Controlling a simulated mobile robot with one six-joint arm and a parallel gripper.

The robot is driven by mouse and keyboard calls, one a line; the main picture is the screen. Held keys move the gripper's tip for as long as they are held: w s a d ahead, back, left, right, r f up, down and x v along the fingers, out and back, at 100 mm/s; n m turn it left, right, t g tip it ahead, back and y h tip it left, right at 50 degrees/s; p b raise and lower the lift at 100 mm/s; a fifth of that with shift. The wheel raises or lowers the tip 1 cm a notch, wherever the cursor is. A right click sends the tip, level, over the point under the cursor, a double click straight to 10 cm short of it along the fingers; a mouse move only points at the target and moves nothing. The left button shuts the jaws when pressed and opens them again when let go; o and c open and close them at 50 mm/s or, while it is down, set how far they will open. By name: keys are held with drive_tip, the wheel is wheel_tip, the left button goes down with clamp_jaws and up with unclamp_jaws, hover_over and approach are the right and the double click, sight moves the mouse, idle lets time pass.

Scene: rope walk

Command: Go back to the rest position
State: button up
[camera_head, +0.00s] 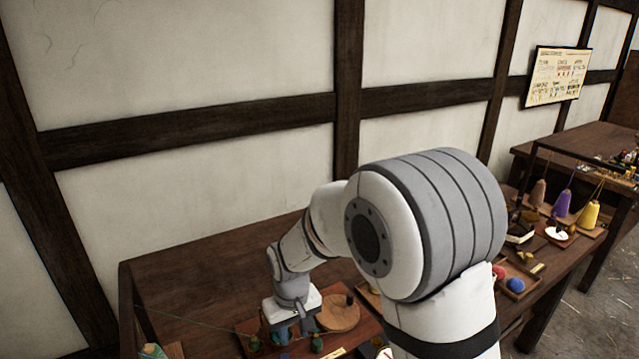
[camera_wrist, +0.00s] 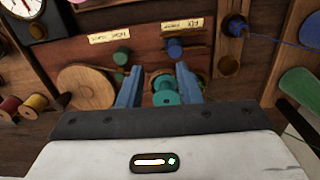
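My gripper (camera_head: 290,335) is low over the worktable (camera_head: 200,270), reaching down at a reddish-brown board (camera_head: 364,328). In the wrist view its two blue fingers (camera_wrist: 158,82) stand apart, open. A teal spool-like piece (camera_wrist: 165,92) shows between them, with a gap to the left finger; I cannot tell whether it touches the right one. A green peg (camera_wrist: 121,57) and a blue peg (camera_wrist: 175,48) stand on the board beyond the fingers. My arm hides part of the table in the head view.
A round wooden disc (camera_head: 338,313) lies beside the gripper. Red (camera_wrist: 10,106) and yellow (camera_wrist: 36,103) spools, a dial (camera_wrist: 22,8) and a blue-thread spool (camera_wrist: 236,25) surround it. Coloured cones, including a yellow one (camera_head: 590,213), stand right. The table's back left is clear before the wall.

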drive_tip(key=s+d+r+m+t, duration=0.1)
drive_tip(key=s+d+r+m, duration=0.3)
drive_tip(key=d+r, duration=0.7)
drive_tip(key=s+d+r+m+t, duration=0.1)
drive_tip(key=s+d+r, duration=0.2)
drive_tip(key=s+d, duration=0.8)
drive_tip(key=shift+s+r+m+t, duration=0.35)
drive_tip(key=shift+s+m+t, duration=0.05)
drive_tip(key=shift+s, duration=0.2)
